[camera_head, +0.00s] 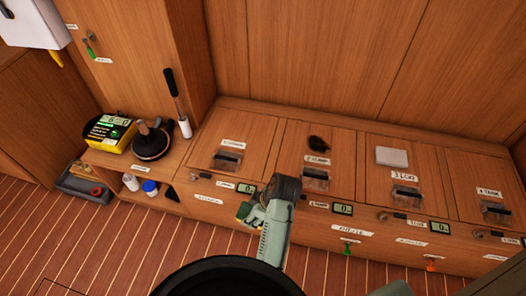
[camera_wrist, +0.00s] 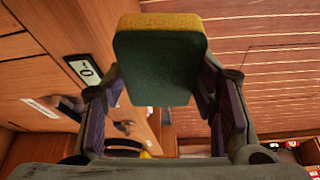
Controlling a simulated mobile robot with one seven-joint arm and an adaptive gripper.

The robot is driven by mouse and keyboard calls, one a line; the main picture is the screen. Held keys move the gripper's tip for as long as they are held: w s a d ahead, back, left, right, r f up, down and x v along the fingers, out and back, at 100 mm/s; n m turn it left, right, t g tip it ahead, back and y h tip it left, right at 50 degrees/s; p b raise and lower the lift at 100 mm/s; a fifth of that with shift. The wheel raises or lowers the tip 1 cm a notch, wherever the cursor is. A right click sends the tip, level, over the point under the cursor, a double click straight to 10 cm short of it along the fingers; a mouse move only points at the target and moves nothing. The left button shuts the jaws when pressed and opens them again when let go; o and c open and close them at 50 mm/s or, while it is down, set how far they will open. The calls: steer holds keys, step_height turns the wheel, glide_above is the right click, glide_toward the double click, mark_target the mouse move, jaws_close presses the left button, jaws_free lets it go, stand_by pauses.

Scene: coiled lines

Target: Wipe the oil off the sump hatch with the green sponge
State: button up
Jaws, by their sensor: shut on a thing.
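The sump hatch (camera_head: 340,150) is the second from the left in the row of wooden hatches in the head view. A dark oil patch (camera_head: 319,144) lies near its top, above its label and clear-and-black handle. My gripper (camera_head: 252,212) is in front of the bench, below and left of the sump hatch, apart from it. It is shut on the green sponge (camera_wrist: 158,65), which has a yellow layer along one edge. In the wrist view the sponge sits between both fingers; in the head view only a small part of it shows.
A white pad (camera_head: 391,157) lies on the third hatch. Handles stand up from the hatches, and small displays (camera_head: 342,209) line the bench front.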

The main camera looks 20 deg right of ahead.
steer(key=w+a+f+m+t+h, duration=0.1)
steer(key=w+a+f+m+h, duration=0.2)
steer(key=w+a+m, duration=0.5)
steer(key=a+f+m, duration=0.1)
steer(key=a, duration=0.3)
steer(key=shift+w+f+m+t, duration=0.15)
steer(key=shift+f+m+t, duration=0.15)
steer(key=shift+f+m, duration=0.1)
